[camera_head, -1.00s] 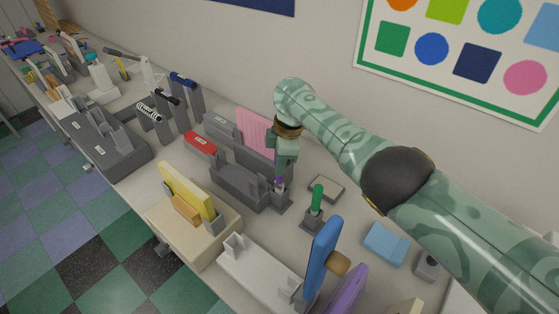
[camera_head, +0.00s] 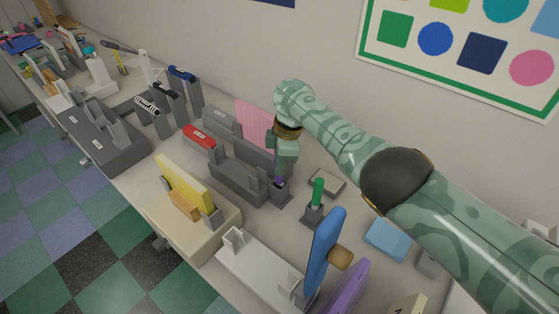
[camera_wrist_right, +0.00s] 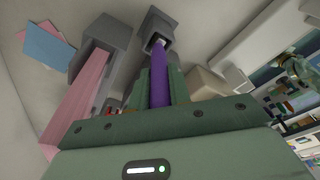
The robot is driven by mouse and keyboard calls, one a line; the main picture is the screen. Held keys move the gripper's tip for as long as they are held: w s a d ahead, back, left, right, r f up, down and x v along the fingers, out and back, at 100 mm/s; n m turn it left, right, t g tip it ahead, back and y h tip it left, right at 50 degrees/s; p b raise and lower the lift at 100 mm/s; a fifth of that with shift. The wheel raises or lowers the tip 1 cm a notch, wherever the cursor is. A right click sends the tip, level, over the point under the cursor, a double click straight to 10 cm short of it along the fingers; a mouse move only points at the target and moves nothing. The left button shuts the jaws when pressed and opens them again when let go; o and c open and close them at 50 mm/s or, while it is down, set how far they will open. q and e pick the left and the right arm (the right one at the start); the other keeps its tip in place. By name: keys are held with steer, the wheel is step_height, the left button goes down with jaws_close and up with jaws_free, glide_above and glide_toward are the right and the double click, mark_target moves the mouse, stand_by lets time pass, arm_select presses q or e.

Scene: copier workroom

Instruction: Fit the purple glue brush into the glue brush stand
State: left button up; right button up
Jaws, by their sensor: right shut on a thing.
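The purple glue brush (camera_wrist_right: 159,82) is between the fingers of my right gripper (camera_head: 282,176), which is shut on it. In the wrist view its far end is at the square mouth of a grey stand (camera_wrist_right: 157,22); how deep it reaches in is unclear. In the head view the small grey glue brush stand (camera_head: 281,198) is directly below the gripper, and only a little purple shows between fingers and stand. The brush looks about upright there. My left gripper is not in view.
A green-handled brush (camera_head: 318,190) stands in a similar grey stand (camera_head: 312,215) to the right. A grey holder (camera_head: 235,178) and a pink board (camera_head: 254,122) are close on the left. A blue paddle (camera_head: 322,250) rises in front. A blue pad (camera_head: 387,239) lies at right.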

steer(key=shift+f+b, duration=0.6)
steer(key=shift+f, duration=0.4)
steer(key=o, duration=1)
steer(key=shift+r, duration=0.2)
steer(key=d+r+p, duration=0.1)
steer(key=r+p, duration=0.2)
steer(key=r, duration=0.2)
steer(key=r+p, duration=0.3)
steer(key=r, duration=0.2)
steer(key=d+r+p, duration=0.1)
steer(key=r+p, duration=0.2)
steer(key=r, duration=0.2)
steer(key=shift+w+d+r, duration=0.15)
steer(key=shift+d+r, duration=0.2)
steer(key=shift+r, duration=0.05)
